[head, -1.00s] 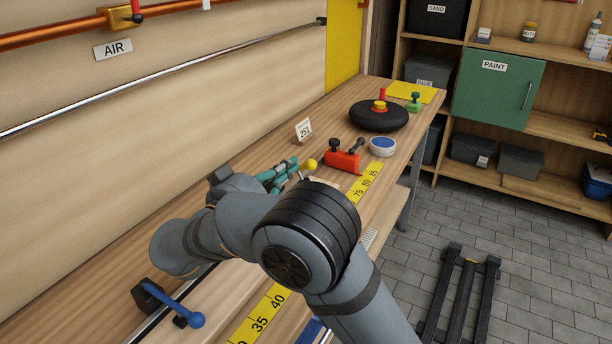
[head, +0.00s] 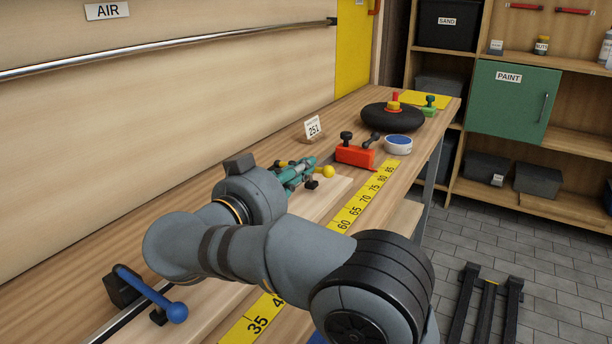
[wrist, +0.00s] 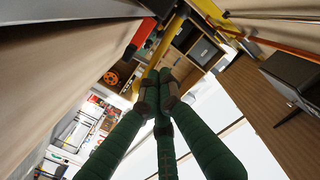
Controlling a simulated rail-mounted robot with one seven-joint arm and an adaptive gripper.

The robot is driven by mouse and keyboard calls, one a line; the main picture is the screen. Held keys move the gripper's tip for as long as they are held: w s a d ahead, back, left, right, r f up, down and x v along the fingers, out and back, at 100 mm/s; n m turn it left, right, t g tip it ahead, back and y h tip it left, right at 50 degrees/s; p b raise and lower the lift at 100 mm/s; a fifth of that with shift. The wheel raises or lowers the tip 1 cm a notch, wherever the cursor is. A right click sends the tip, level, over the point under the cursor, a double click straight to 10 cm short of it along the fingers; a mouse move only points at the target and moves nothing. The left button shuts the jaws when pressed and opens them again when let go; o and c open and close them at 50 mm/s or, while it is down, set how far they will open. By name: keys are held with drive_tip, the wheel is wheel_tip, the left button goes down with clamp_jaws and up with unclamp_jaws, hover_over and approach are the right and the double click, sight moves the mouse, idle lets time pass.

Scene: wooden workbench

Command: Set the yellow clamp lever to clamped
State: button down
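My gripper (head: 309,172) has green fingers with dark tips and is just left of the knob. Whether it touches the knob I cannot tell. In the wrist view the fingertips of my gripper (wrist: 160,88) come together, with nothing seen between them.
A blue lever (head: 152,294) on a black mount is at the front left. A yellow ruler strip (head: 347,213) runs along the bench.

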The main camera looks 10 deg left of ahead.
drive_tip(key=shift+w+d+f+m+b, duration=0.1)
drive_tip(key=shift+w+d+m+b, duration=0.15)
drive_tip(key=shift+b, duration=0.5)
drive_tip(key=shift+a, duration=0.1)
idle(0.3)
drive_tip(key=shift+r+p, duration=0.45)
drive_tip(key=shift+r, duration=0.15)
drive_tip(key=r+p+v, duration=0.2)
drive_tip(key=p+v, duration=0.1)
drive_tip(key=v, duration=0.8)
drive_tip(key=shift+a+p, duration=0.15)
drive_tip(key=shift+p, duration=0.25)
drive_tip(key=shift+s+r, duration=0.1)
drive_tip(key=shift+r, duration=0.05)
